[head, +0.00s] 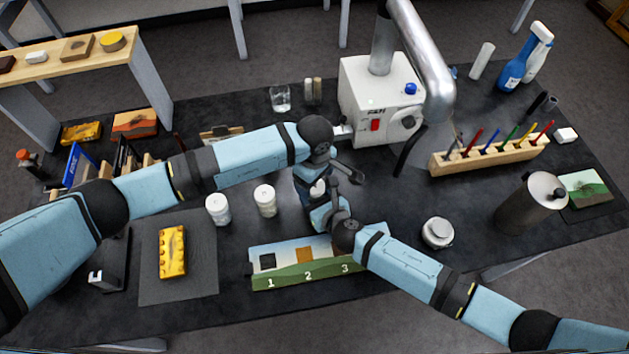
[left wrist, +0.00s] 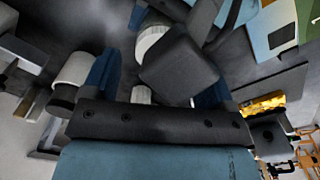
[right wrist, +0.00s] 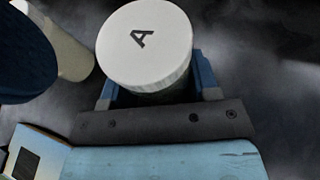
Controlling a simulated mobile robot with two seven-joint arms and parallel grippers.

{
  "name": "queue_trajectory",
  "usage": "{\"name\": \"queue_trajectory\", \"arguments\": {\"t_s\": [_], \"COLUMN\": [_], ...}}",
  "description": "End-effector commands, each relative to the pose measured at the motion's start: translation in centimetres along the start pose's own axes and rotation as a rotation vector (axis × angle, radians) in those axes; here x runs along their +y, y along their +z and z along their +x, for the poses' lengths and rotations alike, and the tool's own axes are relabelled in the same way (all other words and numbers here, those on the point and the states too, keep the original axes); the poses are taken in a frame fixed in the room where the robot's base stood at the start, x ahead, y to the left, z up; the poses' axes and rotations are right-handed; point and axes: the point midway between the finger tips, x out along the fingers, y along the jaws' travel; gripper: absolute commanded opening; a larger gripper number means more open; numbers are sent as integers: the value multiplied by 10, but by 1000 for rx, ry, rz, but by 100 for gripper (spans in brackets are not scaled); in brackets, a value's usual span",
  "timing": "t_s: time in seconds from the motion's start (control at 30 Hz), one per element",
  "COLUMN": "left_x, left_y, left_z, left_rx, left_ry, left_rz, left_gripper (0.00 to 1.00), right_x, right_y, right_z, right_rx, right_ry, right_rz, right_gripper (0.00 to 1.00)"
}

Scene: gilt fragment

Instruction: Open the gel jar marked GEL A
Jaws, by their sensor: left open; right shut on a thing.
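A white jar with a flat white lid marked A (right wrist: 145,45) is between the fingers of my right gripper (right wrist: 157,88), which is shut on it. The lid is on. In the head view the jar (head: 317,188) shows only as a small white patch between my two grippers. My left gripper (left wrist: 152,80) is open, close beside the right one; part of it blocks the left edge of the right wrist view. Two more white jars (head: 218,209) (head: 265,200) stand to the left; their marks cannot be read in the head view.
A numbered board (head: 310,262) lies just in front of the grippers. A white machine with a metal duct (head: 375,95) stands behind them. A pen rack (head: 490,155), a metal canister (head: 530,203) and a small round jar (head: 437,233) are to the right. A yellow block (head: 172,252) lies on a grey mat.

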Motion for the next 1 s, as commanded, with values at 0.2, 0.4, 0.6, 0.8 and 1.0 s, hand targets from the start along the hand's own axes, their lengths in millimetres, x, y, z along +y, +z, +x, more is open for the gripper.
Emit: {"name": "queue_trajectory", "arguments": {"t_s": [0.2, 0.4, 0.6, 0.8, 1.0], "left_x": [0, 1, 0, 0, 0], "left_y": [-1, 0, 0, 0, 1], "left_z": [-22, -47, -46, -16, 12], "left_rx": [1, 1, -1, -3, -2], "left_ry": [1, 3, -1, -3, -1], "left_rz": [13, 209, 296, 292, 292], "left_gripper": [76, 76, 76, 76, 76], "right_x": [0, 0, 0, 0, 0], "right_y": [0, 0, 0, 0, 0], "right_z": [0, 0, 0, 0, 0], "right_rx": [1, 1, 0, 0, 0], "right_ry": [0, 0, 0, 0, 0], "right_rz": [0, 0, 0, 0, 0], "right_gripper": [0, 0, 0, 0, 0]}}
